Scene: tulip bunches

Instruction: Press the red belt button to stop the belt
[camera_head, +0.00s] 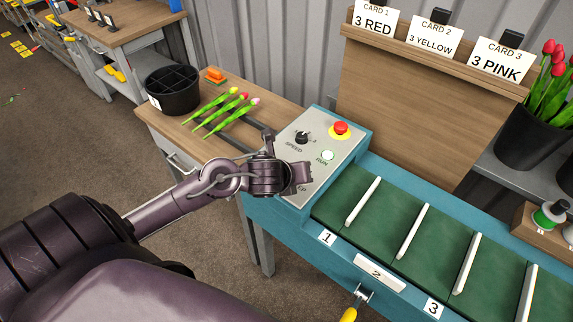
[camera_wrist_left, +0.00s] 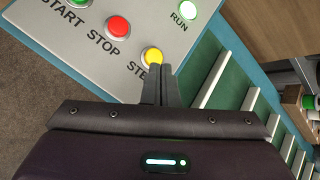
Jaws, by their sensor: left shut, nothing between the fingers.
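The control panel (camera_head: 322,157) is a light plate on the blue end of the belt (camera_head: 385,219). In the left wrist view, the red STOP button (camera_wrist_left: 118,27) lies between the green START button (camera_wrist_left: 80,2) and the yellow STEP button (camera_wrist_left: 151,55). In the head view my left gripper (camera_head: 306,178) hides these buttons. A separate red mushroom button (camera_head: 341,128) on a yellow base shows at the panel's far corner. My left gripper is shut and empty, its fingertips (camera_wrist_left: 161,70) beside the STEP button; contact cannot be told. My right gripper is not in view.
The SPEED knob (camera_head: 302,137) and pale green RUN lamp (camera_head: 328,155) are on the panel. White dividers (camera_head: 412,231) cross the green belt. A wooden table (camera_head: 189,116) on the left holds tulips (camera_head: 226,110) and a black bucket (camera_head: 172,92). A card board (camera_head: 421,110) stands behind.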

